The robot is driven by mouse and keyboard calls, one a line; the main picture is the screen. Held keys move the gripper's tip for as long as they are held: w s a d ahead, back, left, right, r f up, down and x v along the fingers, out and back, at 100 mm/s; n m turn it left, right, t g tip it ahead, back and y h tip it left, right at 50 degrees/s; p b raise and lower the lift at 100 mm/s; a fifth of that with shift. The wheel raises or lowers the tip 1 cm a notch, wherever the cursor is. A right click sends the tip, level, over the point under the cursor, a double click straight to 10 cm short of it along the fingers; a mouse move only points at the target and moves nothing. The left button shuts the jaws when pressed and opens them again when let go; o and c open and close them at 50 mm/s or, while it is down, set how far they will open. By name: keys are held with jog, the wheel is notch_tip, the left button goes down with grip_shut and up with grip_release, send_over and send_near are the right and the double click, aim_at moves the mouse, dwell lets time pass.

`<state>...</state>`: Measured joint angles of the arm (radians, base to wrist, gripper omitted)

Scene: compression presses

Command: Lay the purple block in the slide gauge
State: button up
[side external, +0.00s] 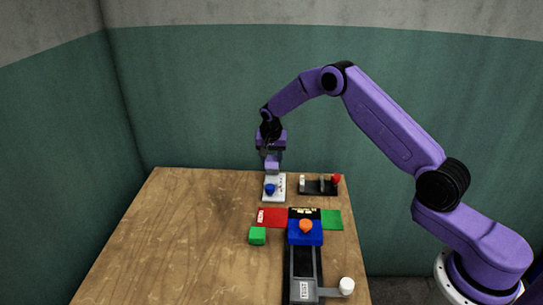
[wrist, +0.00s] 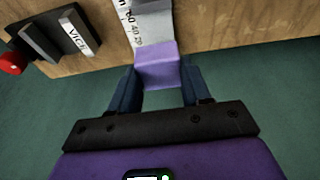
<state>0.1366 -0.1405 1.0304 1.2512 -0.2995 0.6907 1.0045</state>
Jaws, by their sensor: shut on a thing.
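The purple block (side external: 271,168) is held between the fingers of my gripper (side external: 271,158), at the far edge of the table. In the wrist view the block (wrist: 157,63) sits between the two dark fingers of my gripper (wrist: 158,78). The slide gauge (side external: 279,193) is a pale plate with scale marks and a blue knob (side external: 270,189). In the wrist view part of the gauge (wrist: 152,28) shows just beyond the block, with printed numbers. The block overlaps the gauge's far end in both views; I cannot tell whether they touch.
A black vice (side external: 318,188) with a red knob stands right of the gauge. Nearer are a red pad (side external: 274,217), a green pad (side external: 332,219), a green block (side external: 257,236), and a grey press (side external: 304,268) with a blue part and orange knob. The table's left side is clear.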

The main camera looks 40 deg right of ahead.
aim_at(271, 168)
jog(key=shift+f, duration=2.7)
jog(key=shift+f, duration=0.7)
jog(key=o, duration=1.1)
jog(key=shift+r, duration=0.1)
jog(key=v, duration=1.6)
jog(key=s+a+r+n+y, duration=0.1)
jog(key=s+a+r+n, duration=0.4)
jog(key=s+a, duration=0.35)
jog(key=s+a+r+n+g+y, duration=0.15)
jog(key=s+n, duration=0.35)
jog(key=s, duration=0.6)
jog(key=s+a+r+n+t, duration=0.1)
jog(key=s+a+r+n, duration=0.3)
jog(key=s, duration=0.7)
jog(key=s+d+n, duration=0.2)
jog(key=s, duration=0.3)
jog(key=s+d+f+n+g, duration=0.1)
jog(key=s+d+n, duration=0.1)
jog(key=s, duration=0.3)
jog(key=s+d+f+n, duration=0.1)
jog(key=s+d+n, duration=0.1)
jog(key=s, duration=0.3)
jog(key=shift+s+d+f+n+g, duration=0.2)
jog(key=shift+s+n+g, duration=0.1)
jog(key=shift+n, duration=0.5)
